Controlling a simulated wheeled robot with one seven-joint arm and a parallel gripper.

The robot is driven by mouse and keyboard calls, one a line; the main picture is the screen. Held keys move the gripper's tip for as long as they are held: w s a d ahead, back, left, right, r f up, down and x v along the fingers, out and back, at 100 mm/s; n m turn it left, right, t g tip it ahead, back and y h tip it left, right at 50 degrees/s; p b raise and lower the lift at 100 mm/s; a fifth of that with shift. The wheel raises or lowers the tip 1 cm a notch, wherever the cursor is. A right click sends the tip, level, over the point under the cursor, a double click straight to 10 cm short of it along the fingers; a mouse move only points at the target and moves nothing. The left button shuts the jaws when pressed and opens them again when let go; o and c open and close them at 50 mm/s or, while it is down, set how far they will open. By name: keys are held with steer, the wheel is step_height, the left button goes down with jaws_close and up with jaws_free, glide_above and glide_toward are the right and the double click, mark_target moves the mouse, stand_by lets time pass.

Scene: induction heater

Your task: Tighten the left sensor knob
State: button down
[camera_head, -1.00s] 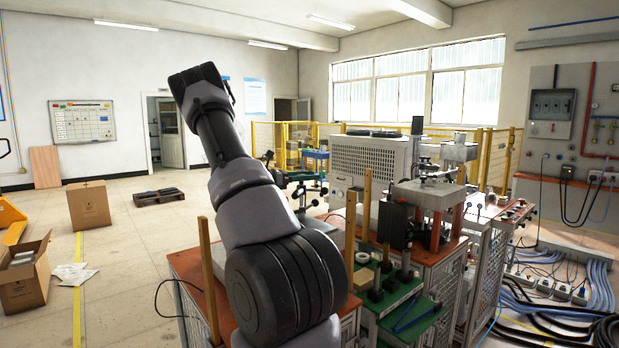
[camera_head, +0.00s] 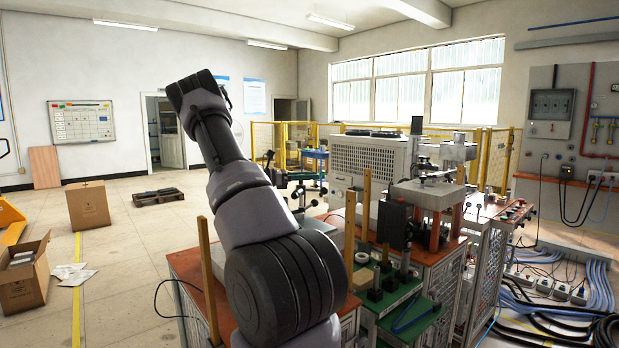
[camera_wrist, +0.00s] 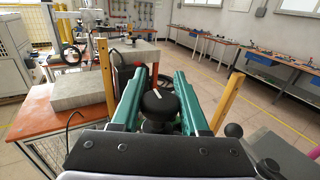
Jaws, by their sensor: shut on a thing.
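A black round knob (camera_wrist: 157,103) with a short white mark on its top shows in the middle of the wrist view. My gripper (camera_wrist: 160,78) has two teal fingers, one on each side of the knob, and is shut on it. The knob's lower part and its mount are largely hidden by the fingers and the gripper body. In the head view my arm stands in front of the work area, and neither my gripper nor the held knob can be made out there.
Wooden posts stand left (camera_wrist: 105,75) and right (camera_wrist: 226,103) of my gripper in the wrist view. A grey block (camera_wrist: 80,91) lies on an orange-topped bench at left. In the head view, machinery (camera_head: 430,195) stands right of my arm; open floor (camera_head: 140,260) lies left.

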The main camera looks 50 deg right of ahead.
steer(key=m+g+y, duration=0.1)
steer(key=y, duration=0.1)
steer(key=m+g+y, duration=0.2)
steer(key=a+m+g+y, duration=0.1)
steer(key=m+g+y, duration=0.1)
steer(key=shift+s, duration=0.35)
steer(key=m+g+y, duration=0.1)
steer(key=y, duration=0.1)
steer(key=m+y, duration=0.2)
steer(key=a+m+g+y, duration=0.1)
steer(key=m+y, duration=0.1)
steer(key=y, duration=0.1)
steer(key=shift+s+a+f+g, duration=0.1)
steer(key=shift+s+g, duration=0.15)
steer(key=shift+g, duration=0.05)
steer(key=shift+a+m+y, duration=0.15)
steer(key=shift+m+y, duration=0.35)
steer(key=shift+y, duration=0.4)
steer(key=shift+c, duration=2.2)
jaws_free()
step_height(320, 180, up, 10)
steer(key=shift+s, duration=0.1)
